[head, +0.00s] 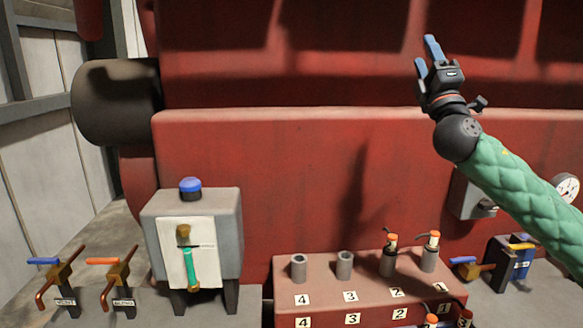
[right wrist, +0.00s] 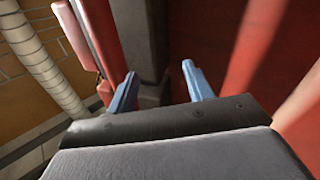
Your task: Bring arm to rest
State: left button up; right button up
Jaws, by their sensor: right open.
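My right gripper (head: 427,52) is raised high at the upper right of the head view, in front of the red engine body (head: 240,160). Its two blue fingers point up and stand apart with nothing between them. My right arm in its green padded sleeve comes in from the right edge. In the right wrist view the blue fingers (right wrist: 157,90) are also spread and empty, with dark and red surfaces beyond them. My left gripper is not in view.
A gauge (head: 566,188) is at right. Space around the raised gripper looks clear.

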notch_tip(320, 180, down, 34)
jog(key=s+a+m+g+h+b, duration=0.1)
jog(key=a+m+g+h+b, duration=0.1)
jog(key=m+g+h, duration=1.1)
jog(key=s+a+f+m+g+y+b, duration=0.1)
jog(key=s+a+f+y, duration=0.2)
jog(key=f, duration=0.6)
jog(key=s+a+f+m+g+y+b, duration=0.1)
jog(key=s+f+m+g+y, duration=0.15)
jog(key=s+f, duration=0.4)
jog(key=s+a+f+m+g+y+b, duration=0.1)
jog(key=s+a+f+y, duration=0.2)
jog(key=f, duration=0.8)
pick_arm(q)
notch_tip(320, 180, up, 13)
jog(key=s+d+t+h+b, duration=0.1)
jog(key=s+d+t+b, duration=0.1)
jog(key=b, duration=0.2)
pick_arm(e)
jog(key=s+a+f+m+g+y, duration=0.1)
jog(key=s+a+f+g, duration=0.1)
jog(key=s+f, duration=1.3)
jog(key=s+a+f+m+g+y, duration=0.1)
jog(key=s+f+g, duration=0.4)
jog(key=s+f, duration=1)
jog(key=shift+s+a+f, duration=0.25)
jog(key=shift+s+a, duration=0.65)
